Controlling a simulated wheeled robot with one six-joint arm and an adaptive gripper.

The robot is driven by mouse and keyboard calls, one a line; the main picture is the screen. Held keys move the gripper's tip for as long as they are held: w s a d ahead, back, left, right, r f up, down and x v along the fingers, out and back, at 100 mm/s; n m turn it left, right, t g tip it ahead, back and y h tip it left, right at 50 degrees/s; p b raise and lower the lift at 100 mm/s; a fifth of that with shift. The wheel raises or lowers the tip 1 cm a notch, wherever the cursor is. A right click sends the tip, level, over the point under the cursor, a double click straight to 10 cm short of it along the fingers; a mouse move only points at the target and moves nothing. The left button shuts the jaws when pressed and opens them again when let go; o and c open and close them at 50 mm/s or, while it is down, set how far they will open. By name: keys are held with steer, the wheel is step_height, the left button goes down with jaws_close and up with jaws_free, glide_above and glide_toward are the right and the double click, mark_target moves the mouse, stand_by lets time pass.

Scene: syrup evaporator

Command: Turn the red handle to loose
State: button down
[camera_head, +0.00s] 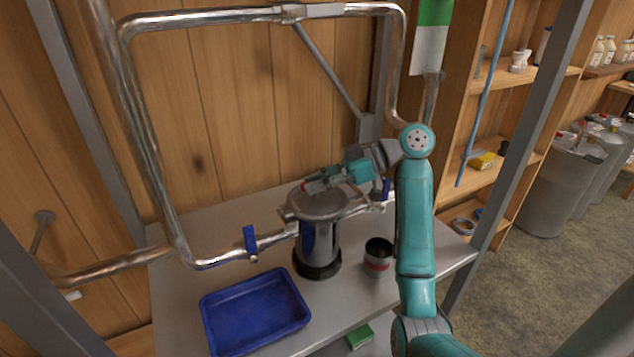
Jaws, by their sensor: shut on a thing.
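A steel canister (320,240) with a dark base stands upright on the grey table, joined to steel pipes on both sides. My gripper (320,184) is above the canister's lid, reaching in from the right, with its fingers shut. A small red bit, which looks like the red handle (314,187), shows at the fingertips. Most of the handle is hidden by the fingers, so its angle cannot be told.
Blue valve levers sit on the pipe left (250,240) and right (386,188) of the canister. A blue tray (255,312) lies front left, and a dark, red-and-white can (378,257) stands right of the canister. A steel pipe frame (140,130) rises behind. Shelves stand at right.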

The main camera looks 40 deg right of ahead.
stand_by(0.5)
steer(key=c, duration=1.1)
jaws_free()
step_height(320, 180, up, 10)
steer(key=shift+f, duration=0.1)
